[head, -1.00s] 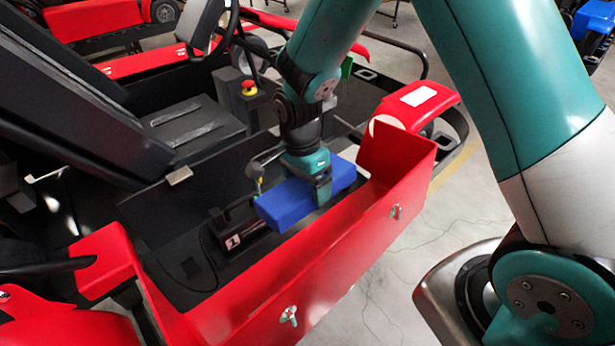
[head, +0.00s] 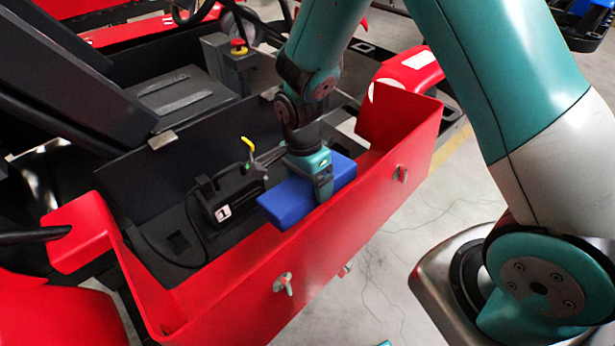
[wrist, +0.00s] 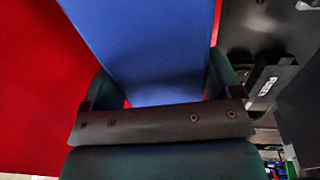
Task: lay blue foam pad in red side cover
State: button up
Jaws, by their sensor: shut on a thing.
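The blue foam pad (head: 290,202) is a flat blue block. My gripper (head: 322,192) is shut on the pad across its width. In the head view the pad overlaps the inner face of the red side cover (head: 235,300), near its right end; I cannot tell whether it touches the cover. In the wrist view the pad (wrist: 145,45) runs up between the two fingers (wrist: 158,100), with the red cover (wrist: 35,80) to its left. My gripper hides part of the pad's middle.
A black box (head: 232,200) with a white "1" label and a yellow-handled part (head: 248,144) sits left of the pad. A black seat (head: 70,85) stands at the left. A red emergency button (head: 238,43) is behind. Wing-shaped fasteners (head: 283,284) stick out from the cover's outside.

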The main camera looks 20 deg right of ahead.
jog(key=shift+s+d+f+b, duration=0.1)
jog(key=shift+s+f+b, duration=0.15)
jog(key=shift+f+b, duration=1.3)
jog(key=shift+s+d+f+b, duration=0.15)
jog(key=shift+f+b, duration=0.85)
jog(key=shift+f, duration=1.05)
jog(key=shift+s+a+f+b, duration=0.1)
jog(key=shift+s+f+b, duration=0.2)
jog(key=shift+f+b, duration=1.25)
jog(key=shift+f, duration=0.25)
jog(key=o, duration=0.7)
jog(key=r, duration=0.5)
jog(key=w+r+b, duration=0.1)
jog(key=r, duration=0.5)
jog(key=w+r, duration=0.1)
jog(key=r, duration=0.5)
jog(key=shift+w+a+r, duration=0.15)
jog(key=shift+a, duration=0.15)
